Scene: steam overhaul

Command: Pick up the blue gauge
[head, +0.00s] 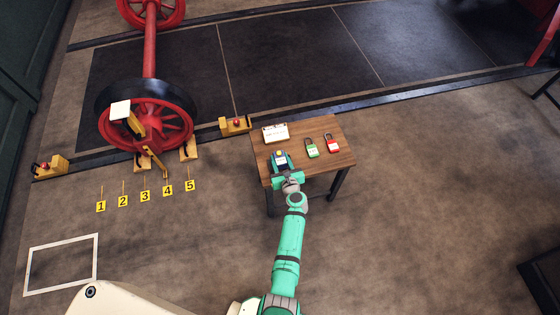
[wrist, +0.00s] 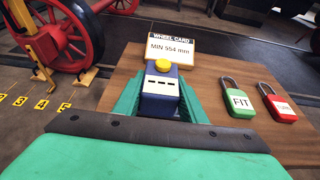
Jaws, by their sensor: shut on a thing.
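The blue gauge (wrist: 161,93) is a small blue block with a white front face, dark slots and a yellow knob on top. It is at the near left part of the wooden table, and the head view shows it small (head: 280,158). My gripper (wrist: 160,105) is shut on it, with one green finger at each side. In the head view my gripper (head: 283,168) reaches over the table's near edge. I cannot tell whether the gauge touches the table top. Its lower part is partly hidden by my gripper.
On the wooden table (head: 335,125), a white wheel card (wrist: 172,50) reading "MIN 554 mm" stands behind the gauge. A green FIT padlock (wrist: 239,102) and a red padlock (wrist: 279,105) lie to the right. A red wheelset (head: 150,60) stands on the left, with numbered yellow markers (head: 145,196) on the floor.

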